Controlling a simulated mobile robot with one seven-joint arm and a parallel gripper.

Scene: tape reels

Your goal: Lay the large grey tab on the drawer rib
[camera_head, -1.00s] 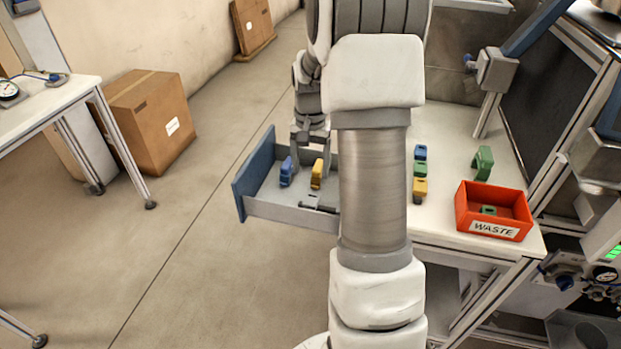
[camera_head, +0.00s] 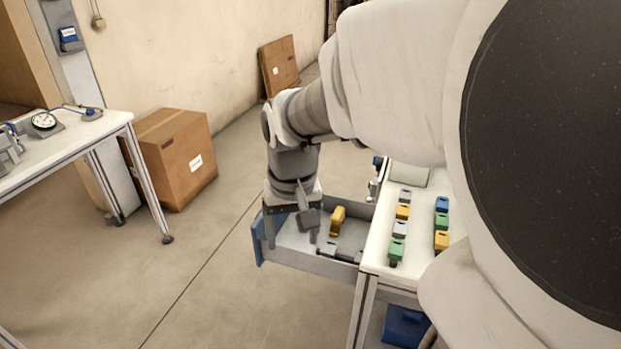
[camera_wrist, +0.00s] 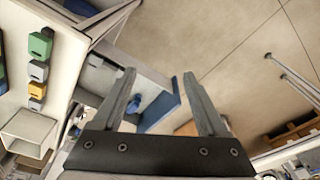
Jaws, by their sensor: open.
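My gripper (camera_head: 291,236) is open and empty, pointing down over the left end of the open drawer; its two fingers also show in the wrist view (camera_wrist: 159,74). Inside the drawer (camera_head: 300,262) a yellow tab (camera_head: 337,220) stands right of the fingers. A low dark-grey piece (camera_head: 328,248) lies near the front wall; I cannot tell whether it is a tab or part of the rib. In the wrist view a blue tab (camera_wrist: 133,104) shows by the left finger. Two grey tabs, one farther (camera_head: 405,195) and one nearer (camera_head: 400,228), stand on the bench; which is the large one is unclear.
The white bench (camera_head: 377,235) also carries yellow, green and blue tabs in two rows. The drawer's blue front (camera_head: 258,240) faces open floor. A cardboard box (camera_head: 175,160) and a side table (camera_head: 75,140) stand left. My arm hides much of the right.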

